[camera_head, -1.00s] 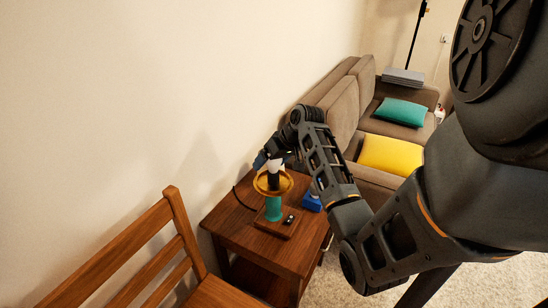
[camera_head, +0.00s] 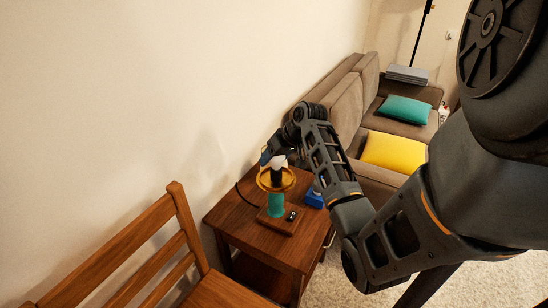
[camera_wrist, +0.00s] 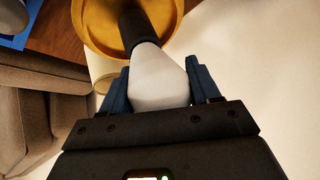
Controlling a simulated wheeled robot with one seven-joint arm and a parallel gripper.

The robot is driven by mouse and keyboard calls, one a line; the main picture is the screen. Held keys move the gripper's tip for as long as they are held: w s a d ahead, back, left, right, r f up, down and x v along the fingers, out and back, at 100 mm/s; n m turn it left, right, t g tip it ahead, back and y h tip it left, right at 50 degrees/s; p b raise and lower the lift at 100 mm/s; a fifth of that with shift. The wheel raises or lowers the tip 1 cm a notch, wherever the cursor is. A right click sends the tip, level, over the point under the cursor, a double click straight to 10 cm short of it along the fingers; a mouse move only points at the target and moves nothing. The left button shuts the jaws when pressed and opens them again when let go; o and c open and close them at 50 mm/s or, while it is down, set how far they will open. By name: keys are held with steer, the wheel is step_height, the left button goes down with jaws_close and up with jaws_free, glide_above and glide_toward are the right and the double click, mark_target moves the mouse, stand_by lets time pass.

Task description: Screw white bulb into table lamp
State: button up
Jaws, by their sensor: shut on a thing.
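The table lamp has a teal stem (camera_head: 276,204), a gold ring-shaped dish (camera_head: 262,184) and a black socket, on a wooden base on the side table. The white bulb (camera_wrist: 156,78) is between the blue fingers of my gripper (camera_wrist: 160,88) in the wrist view. It also shows small and white at the top of the lamp in the head view (camera_head: 278,161). The bulb's lower end meets the black socket (camera_wrist: 138,28); how deep it sits is hidden. My gripper (camera_head: 274,157) is shut on the bulb, above the lamp.
The wooden side table (camera_head: 237,221) stands against the wall. A blue object (camera_head: 314,199) lies on it, right of the lamp. A wooden chair (camera_head: 150,240) is close at the front left. A brown sofa (camera_head: 345,103) with yellow and teal cushions is behind.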

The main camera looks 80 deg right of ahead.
steer(key=shift+d+r+m+g+h+p, duration=0.1)
steer(key=shift+m+g+h+p, duration=0.2)
steer(key=shift+m+h+p, duration=0.8)
steer(key=shift+m+p, duration=0.4)
steer(key=shift+m, duration=0.3)
steer(key=shift+s, duration=0.1)
steer(key=shift+m+g+h+p, duration=0.3)
steer(key=shift+m+g+p, duration=0.3)
steer(key=shift+m+p, duration=0.65)
steer(key=shift+s+d+m+g+b, duration=0.15)
steer(key=shift+m+g+b, duration=0.2)
steer(key=shift+m, duration=0.5)
steer(key=shift+m+g+h, duration=0.35)
steer(key=shift+m+h, duration=0.05)
steer(key=shift+m, duration=0.3)
steer(key=shift+s+m+g, duration=0.1)
steer(key=shift+m+g, duration=0.6)
steer(key=shift+m, duration=0.6)
